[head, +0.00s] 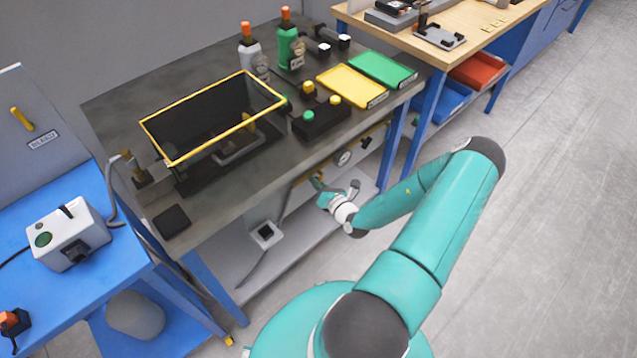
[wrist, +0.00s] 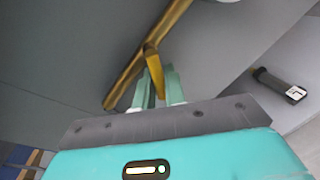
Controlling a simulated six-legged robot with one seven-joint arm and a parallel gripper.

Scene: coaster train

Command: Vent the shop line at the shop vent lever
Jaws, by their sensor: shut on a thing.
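In the wrist view a yellow lever (wrist: 153,66) stands out from a brass-coloured pipe (wrist: 140,72) that runs diagonally. My gripper (wrist: 159,88) is shut on this lever, with one pale green finger on each side of it. In the head view my gripper (head: 319,184) is under the front edge of the dark bench, above the lower shelf. The lever is too small and covered to make out there. No label naming the lever is readable.
A round gauge (head: 344,157) sits under the dark bench (head: 195,213), whose top holds a yellow-rimmed guard (head: 205,148), bottles and trays. A dark handle with a white tag (wrist: 279,84) is at the right in the wrist view. The floor (head: 540,220) at right is clear.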

